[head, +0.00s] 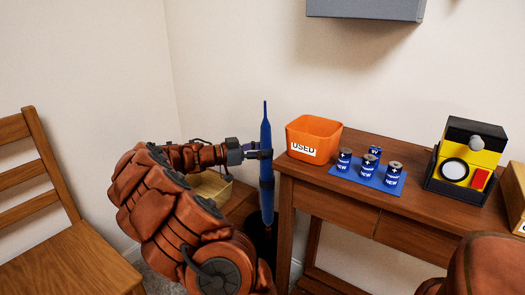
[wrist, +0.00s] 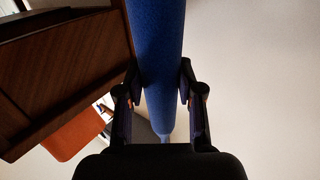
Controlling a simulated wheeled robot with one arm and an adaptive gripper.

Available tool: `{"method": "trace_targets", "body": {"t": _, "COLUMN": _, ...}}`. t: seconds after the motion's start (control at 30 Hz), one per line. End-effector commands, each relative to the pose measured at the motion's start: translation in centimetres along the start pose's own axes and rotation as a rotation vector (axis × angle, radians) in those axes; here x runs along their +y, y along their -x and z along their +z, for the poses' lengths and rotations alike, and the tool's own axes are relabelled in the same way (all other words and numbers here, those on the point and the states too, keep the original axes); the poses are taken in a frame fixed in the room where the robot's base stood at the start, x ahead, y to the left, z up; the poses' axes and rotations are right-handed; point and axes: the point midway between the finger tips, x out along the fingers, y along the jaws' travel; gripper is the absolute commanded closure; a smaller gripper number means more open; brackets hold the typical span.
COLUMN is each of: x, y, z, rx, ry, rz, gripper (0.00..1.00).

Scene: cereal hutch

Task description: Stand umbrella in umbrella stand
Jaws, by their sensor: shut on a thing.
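The blue folded umbrella (head: 266,185) is upright in the head view, with its thin pointed end up. My gripper (head: 263,154) is shut around its upper part. In the wrist view the umbrella (wrist: 157,45) runs between the two fingers of my gripper (wrist: 160,85). The dark umbrella stand (head: 259,243) is low on the floor, left of the wooden table and partly hidden by my arm. The umbrella's lower end is over or inside the stand's mouth; I cannot tell how deep, or whether it touches the bottom.
A wooden table (head: 350,205) stands close on the right. It holds an orange bin (head: 313,132) marked USED, several batteries on a blue mat (head: 383,182), and a yellow-black device (head: 468,160). A wooden chair (head: 60,255) is at left. A grey box (head: 365,8) hangs above.

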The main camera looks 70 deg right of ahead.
Motion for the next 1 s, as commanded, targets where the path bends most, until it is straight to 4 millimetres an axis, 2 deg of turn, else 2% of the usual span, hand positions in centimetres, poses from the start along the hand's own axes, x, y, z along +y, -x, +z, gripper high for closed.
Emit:
{"method": "trace_targets", "body": {"t": 0.6, "x": 0.2, "y": -0.2, "z": 4.0, "rx": 0.001, "ry": -0.001, "rz": 0.0, "gripper": 1.0}}
{"method": "trace_targets", "body": {"t": 1.0, "x": 0.2, "y": -0.2, "z": 4.6, "rx": 0.001, "ry": -0.001, "rz": 0.0, "gripper": 1.0}}
